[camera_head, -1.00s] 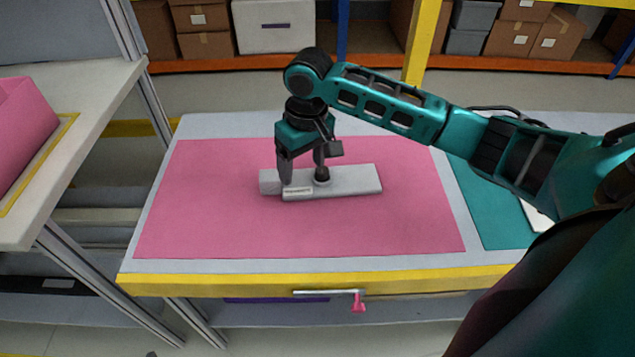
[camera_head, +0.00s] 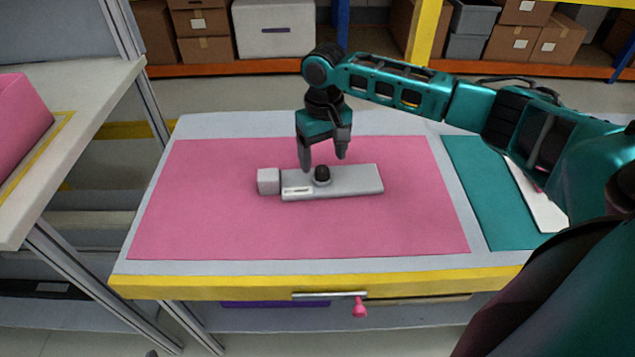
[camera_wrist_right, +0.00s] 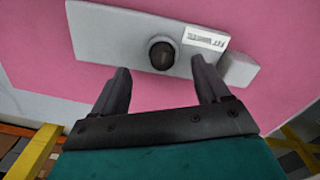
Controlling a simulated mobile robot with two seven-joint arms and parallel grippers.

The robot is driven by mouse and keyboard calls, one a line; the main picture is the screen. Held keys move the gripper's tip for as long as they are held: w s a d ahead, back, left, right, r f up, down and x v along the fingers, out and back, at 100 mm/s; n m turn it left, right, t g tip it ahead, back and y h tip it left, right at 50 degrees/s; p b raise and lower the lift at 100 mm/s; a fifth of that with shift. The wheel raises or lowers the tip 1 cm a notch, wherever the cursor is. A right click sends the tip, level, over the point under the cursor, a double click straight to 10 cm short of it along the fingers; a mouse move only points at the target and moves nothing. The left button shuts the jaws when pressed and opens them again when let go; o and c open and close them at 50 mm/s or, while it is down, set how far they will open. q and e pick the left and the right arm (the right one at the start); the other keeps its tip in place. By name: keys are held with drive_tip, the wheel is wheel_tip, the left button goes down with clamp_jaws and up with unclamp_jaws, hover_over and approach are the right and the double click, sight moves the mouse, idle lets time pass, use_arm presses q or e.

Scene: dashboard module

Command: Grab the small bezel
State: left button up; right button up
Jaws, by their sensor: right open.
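A light grey dashboard module (camera_head: 355,184) lies flat on the pink mat, with a small grey block (camera_head: 268,182) at its left end. A black round knob (camera_head: 322,175) stands on the module, beside a small white label plate (camera_head: 298,190). A flat white piece (camera_head: 540,205), partly behind my arm, lies on the teal mat; I cannot tell whether it is the small bezel. My right gripper (camera_head: 324,164) is open and empty, above and behind the knob. In the right wrist view the module (camera_wrist_right: 110,35) and knob (camera_wrist_right: 161,53) lie beyond the open fingers. My left gripper is not in view.
The pink mat (camera_head: 230,225) is otherwise clear. The teal mat (camera_head: 490,195) lies to its right on the same table. A yellow front edge (camera_head: 230,288) and a drawer handle run along the front. A side shelf (camera_head: 90,90) with a pink bin stands at left.

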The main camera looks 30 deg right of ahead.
sight(322, 168)
drive_tip(key=f+b, duration=0.1)
drive_tip(key=f, duration=0.3)
drive_tip(key=shift+a+f, duration=0.2)
drive_tip(key=shift+r, duration=0.1)
drive_tip(key=c, duration=1.2)
